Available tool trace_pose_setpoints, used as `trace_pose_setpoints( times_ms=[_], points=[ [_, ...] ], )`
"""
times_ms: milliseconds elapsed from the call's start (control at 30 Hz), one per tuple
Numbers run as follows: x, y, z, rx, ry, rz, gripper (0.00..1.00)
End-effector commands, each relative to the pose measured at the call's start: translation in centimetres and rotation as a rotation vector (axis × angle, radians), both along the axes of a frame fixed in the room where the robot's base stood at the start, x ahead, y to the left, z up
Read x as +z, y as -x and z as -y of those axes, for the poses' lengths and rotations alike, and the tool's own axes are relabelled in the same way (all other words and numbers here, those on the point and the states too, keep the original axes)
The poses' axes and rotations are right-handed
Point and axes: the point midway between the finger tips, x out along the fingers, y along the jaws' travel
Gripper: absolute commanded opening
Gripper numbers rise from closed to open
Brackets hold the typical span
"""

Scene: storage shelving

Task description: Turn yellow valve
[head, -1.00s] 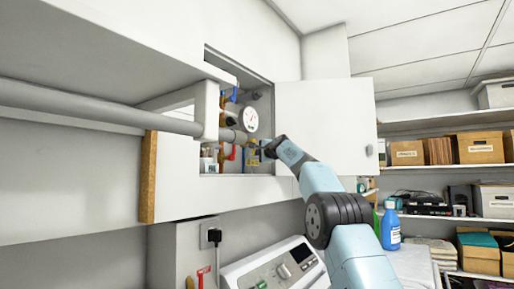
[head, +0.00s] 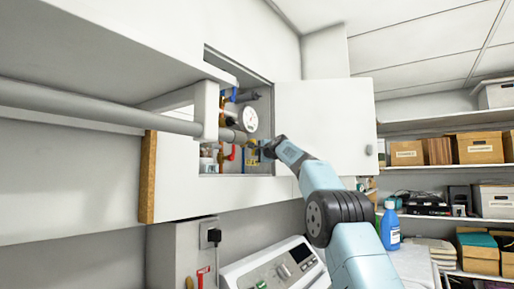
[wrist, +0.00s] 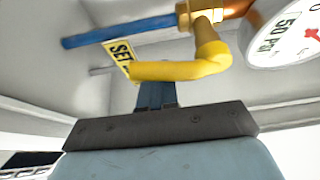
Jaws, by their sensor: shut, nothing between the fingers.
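The yellow valve (head: 251,158) is inside the open wall cabinet, below the round gauge. In the wrist view its yellow lever (wrist: 178,70) runs across the middle and bends up to a brass fitting at the top. My gripper (wrist: 155,93) has its blue fingers together, with nothing seen between them. The fingertips end at the lever's lower edge in the wrist view, and the lever covers their ends. I cannot tell whether they touch it. In the head view my gripper (head: 266,150) reaches into the cabinet from the right, beside the valve.
The white gauge (wrist: 287,36) is right of the valve, and a blue bar (wrist: 105,35) runs to its left. A red handle (head: 232,153) hangs left of the yellow valve. The open cabinet door (head: 325,125) is behind my arm. A grey pipe (head: 100,106) enters from the left.

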Motion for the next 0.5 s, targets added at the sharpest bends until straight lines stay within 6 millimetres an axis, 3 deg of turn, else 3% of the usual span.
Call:
trace_pose_setpoints(
  times_ms=[500],
  points=[
    [-0.1, 1.3, -1.2, 0.003, -0.001, 0.0, 0.0]
  ],
)
